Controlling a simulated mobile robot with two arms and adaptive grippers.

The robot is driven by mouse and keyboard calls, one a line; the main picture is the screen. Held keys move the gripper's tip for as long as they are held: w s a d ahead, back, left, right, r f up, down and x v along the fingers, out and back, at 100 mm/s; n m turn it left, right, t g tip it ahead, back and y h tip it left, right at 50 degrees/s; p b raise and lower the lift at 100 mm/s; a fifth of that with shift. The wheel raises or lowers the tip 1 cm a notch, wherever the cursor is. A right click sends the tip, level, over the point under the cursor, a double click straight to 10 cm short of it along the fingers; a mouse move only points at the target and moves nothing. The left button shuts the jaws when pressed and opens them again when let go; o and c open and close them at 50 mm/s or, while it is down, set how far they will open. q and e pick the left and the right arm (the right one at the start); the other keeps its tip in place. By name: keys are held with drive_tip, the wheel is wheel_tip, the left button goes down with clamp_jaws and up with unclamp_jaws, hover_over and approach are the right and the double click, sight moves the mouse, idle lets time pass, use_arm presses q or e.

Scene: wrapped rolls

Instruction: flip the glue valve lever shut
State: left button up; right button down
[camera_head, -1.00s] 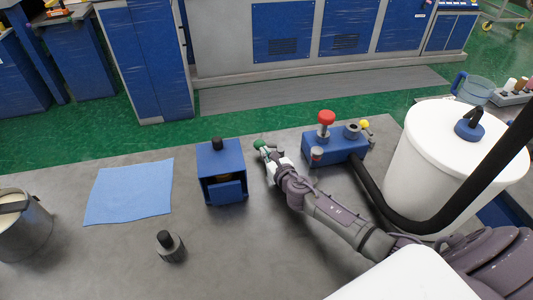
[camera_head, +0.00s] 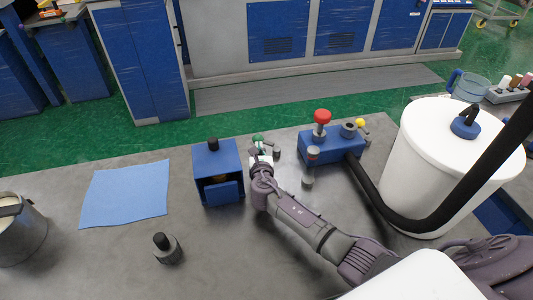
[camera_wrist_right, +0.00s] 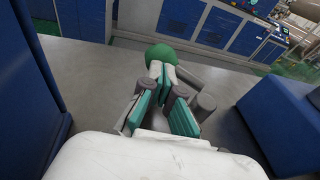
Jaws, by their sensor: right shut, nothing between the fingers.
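A green ball knob (camera_head: 258,139) shows just beyond my right gripper (camera_head: 262,157) in the camera_head view. In the wrist view the green ball (camera_wrist_right: 165,54) lies directly beyond the tips of my right gripper (camera_wrist_right: 163,72), and a grey bar runs behind the fingers toward a short grey post (camera_wrist_right: 205,105). I cannot tell whether the fingertips touch the ball. My right gripper is shut and empty, close to the right side of a blue box (camera_head: 219,160). A blue block (camera_head: 328,143) carries a red knob (camera_head: 322,117) and a yellow ball (camera_head: 360,123). My left gripper is out of view.
A white tub (camera_head: 440,165) with a black hose (camera_head: 400,218) stands at the right. A blue cloth (camera_head: 125,194), a dark-capped cylinder (camera_head: 167,248) and a metal bucket (camera_head: 20,235) are at left.

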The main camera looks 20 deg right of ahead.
sight(263, 140)
drive_tip(key=shift+w+d, duration=0.15)
drive_tip(key=shift+w, duration=0.15)
drive_tip(key=shift+w+d+r, duration=0.2)
drive_tip(key=shift+w+d, duration=0.4)
drive_tip(key=shift+w, duration=0.25)
drive_tip(key=shift+w+d+f, duration=0.25)
drive_tip(key=shift+w, duration=0.4)
drive_tip(key=shift+w+d, duration=0.1)
drive_tip(key=shift+d, duration=0.45)
drive_tip(key=v, duration=1.2)
